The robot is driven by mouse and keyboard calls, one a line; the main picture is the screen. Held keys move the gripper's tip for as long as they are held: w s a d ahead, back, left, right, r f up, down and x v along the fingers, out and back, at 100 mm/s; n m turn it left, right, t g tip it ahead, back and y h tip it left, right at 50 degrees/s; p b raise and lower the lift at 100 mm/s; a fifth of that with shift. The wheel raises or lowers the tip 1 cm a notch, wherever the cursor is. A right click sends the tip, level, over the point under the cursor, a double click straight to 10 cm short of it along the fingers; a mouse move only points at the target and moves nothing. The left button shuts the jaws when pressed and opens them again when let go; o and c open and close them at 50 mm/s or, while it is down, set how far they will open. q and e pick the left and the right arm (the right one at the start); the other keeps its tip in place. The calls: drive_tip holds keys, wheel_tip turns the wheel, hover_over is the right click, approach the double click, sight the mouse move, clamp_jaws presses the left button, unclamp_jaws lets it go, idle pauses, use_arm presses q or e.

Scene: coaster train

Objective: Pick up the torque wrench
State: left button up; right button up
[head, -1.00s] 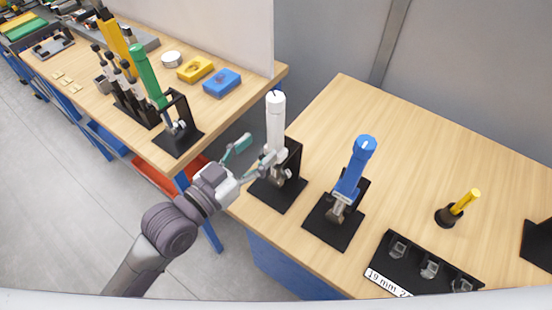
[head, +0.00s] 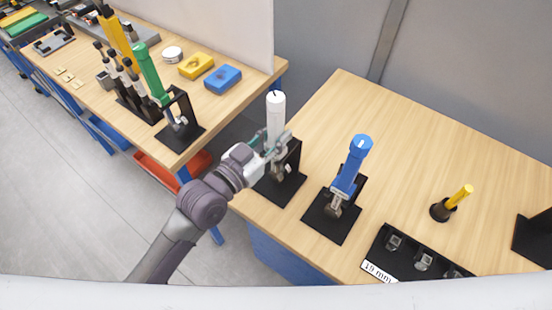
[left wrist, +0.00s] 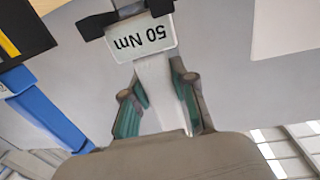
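A white torque wrench (head: 276,112) stands upright in a black stand (head: 283,186) near the left edge of the right table. My left gripper (head: 272,143) is at the wrench's handle, with one finger on each side. In the left wrist view, the white handle (left wrist: 160,92) fills the gap between the teal finger pads, which look closed on it. A plate reading "50 Nm" (left wrist: 143,38) shows upside down beyond the fingers. A blue torque wrench (head: 351,168) and a green one (head: 149,72) stand in other black stands. My right gripper is out of view.
A black socket holder (head: 410,262) and a yellow-handled tool (head: 459,196) are on the right table (head: 420,150). The left table (head: 207,125) holds yellow (head: 196,66) and blue blocks (head: 222,79). A gap separates the tables. The right table's back is clear.

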sight(270, 128)
use_arm(q)
clamp_jaws()
drive_tip(key=shift+r, duration=0.15)
drive_tip(key=shift+w, duration=0.1)
drive_tip(key=shift+r+b, duration=0.4)
drive_tip(key=shift+r, duration=1.3)
drive_tip(key=v, duration=1.8)
